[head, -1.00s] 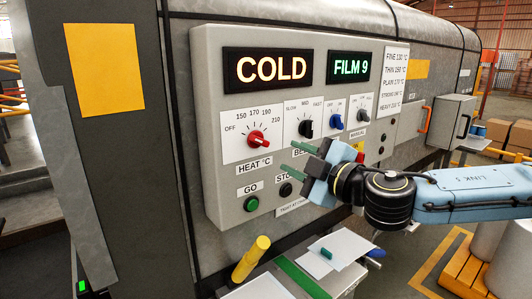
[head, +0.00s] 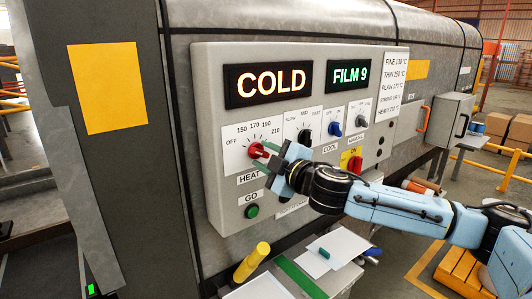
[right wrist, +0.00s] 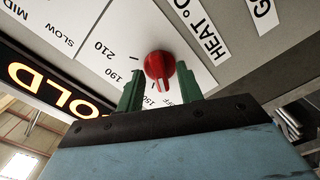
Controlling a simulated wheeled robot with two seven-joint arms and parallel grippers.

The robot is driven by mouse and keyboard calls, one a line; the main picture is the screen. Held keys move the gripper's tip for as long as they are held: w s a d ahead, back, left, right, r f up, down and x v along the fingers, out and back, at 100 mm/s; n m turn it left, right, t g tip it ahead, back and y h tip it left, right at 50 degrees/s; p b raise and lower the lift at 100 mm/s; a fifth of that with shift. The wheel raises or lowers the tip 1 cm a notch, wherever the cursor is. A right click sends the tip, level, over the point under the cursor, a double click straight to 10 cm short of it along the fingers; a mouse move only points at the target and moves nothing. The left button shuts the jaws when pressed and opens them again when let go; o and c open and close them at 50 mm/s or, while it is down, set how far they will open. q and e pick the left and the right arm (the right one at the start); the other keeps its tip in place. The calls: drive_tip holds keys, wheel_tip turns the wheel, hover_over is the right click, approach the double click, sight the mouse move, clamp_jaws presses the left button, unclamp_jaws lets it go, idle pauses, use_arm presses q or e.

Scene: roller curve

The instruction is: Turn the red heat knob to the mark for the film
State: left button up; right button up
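The red heat knob (head: 257,150) sits on its white dial among marks from OFF to 210. In the right wrist view the knob (right wrist: 160,68) shows a white pointer line towards the lower edge; the exact mark it meets is hard to tell. My right gripper (head: 264,155) is open, its green fingertips at the knob. In the right wrist view the fingers (right wrist: 160,88) stand one on each side, with gaps to the knob. The film display (head: 350,74) reads FILM 9; the temperature display (head: 271,83) reads COLD. My left gripper is not in view.
The film chart (head: 389,81) lists FINE 130, THIN 150, PLAIN 170 and more. Black (head: 304,136), blue (head: 335,129) and grey (head: 361,121) knobs stand right of the heat dial. The green GO button (head: 252,211) is below. A yellow-topped handle (head: 252,260) stands near the table.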

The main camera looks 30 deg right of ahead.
clamp_jaws()
